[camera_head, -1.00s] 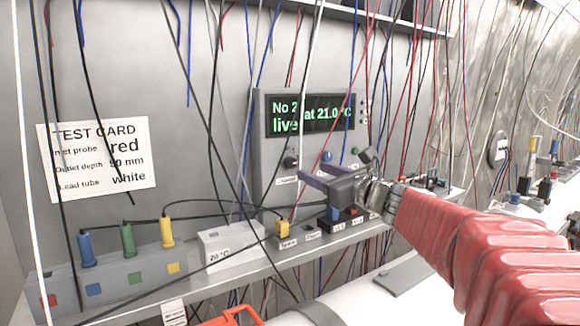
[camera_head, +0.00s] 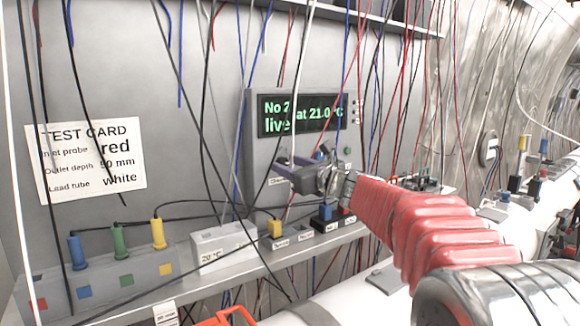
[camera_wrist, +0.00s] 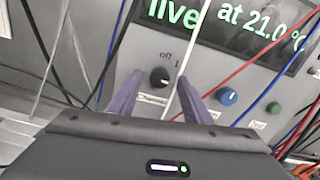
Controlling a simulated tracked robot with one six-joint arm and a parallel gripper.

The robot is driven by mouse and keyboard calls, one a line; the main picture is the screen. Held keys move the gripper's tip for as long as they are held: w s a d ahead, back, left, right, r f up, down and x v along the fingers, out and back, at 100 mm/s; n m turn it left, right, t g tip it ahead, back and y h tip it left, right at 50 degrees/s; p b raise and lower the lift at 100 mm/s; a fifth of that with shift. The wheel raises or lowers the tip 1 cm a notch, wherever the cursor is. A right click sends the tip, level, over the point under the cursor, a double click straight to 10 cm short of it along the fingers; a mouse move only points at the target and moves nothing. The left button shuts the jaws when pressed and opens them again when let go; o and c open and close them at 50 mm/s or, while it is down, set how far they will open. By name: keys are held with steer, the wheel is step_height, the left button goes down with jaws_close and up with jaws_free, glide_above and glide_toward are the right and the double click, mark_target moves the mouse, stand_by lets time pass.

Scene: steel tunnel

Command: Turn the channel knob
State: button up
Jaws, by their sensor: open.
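The channel knob (camera_wrist: 160,77) is small, round and black, with a pale mark. It sits on the grey panel below the display, with "off" and "1" printed above it and a label below. My gripper (camera_wrist: 158,84) is open, its two purple fingers pointing at the panel on either side of the knob in the wrist view. I cannot tell whether the fingertips touch it or how deep they reach. In the head view my gripper (camera_head: 288,168) is against the lower left of the panel (camera_head: 252,140) and largely hides the knob.
A blue knob (camera_wrist: 227,96) and a green one (camera_wrist: 273,108) sit to the right. The display (camera_head: 300,115) is above. Thin wires hang across the panel; a white one passes between the fingers in the wrist view. A shelf with plugs and a white box (camera_head: 222,245) lies below.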

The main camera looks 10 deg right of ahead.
steer(key=shift+c, duration=0.7)
steer(key=c, duration=0.9)
steer(key=shift+n, duration=1.4)
steer(key=o, duration=1)
steer(key=shift+o, duration=0.2)
